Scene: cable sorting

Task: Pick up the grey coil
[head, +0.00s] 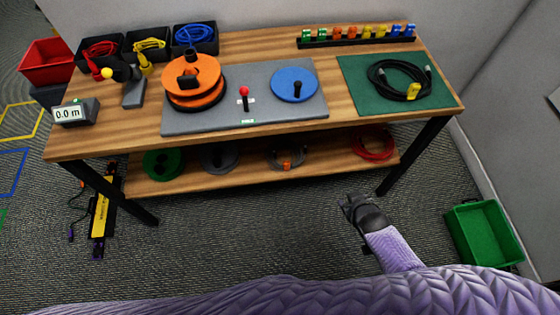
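Two greyish coils lie on the lower shelf under the workbench. One is a plain dark grey coil (220,155) left of the middle. The other is a grey coil with an orange piece on its front (287,158), right of the middle. My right gripper (352,224) is in front of the bench, over the floor, below and to the right of the coils and apart from them. Its fingers look spread, with nothing seen between them. My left gripper is not in view.
A green coil (164,163) and a red coil (373,143) share the lower shelf (330,166). Bench legs stand at both ends. The bench top (240,48) overhangs the shelf.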

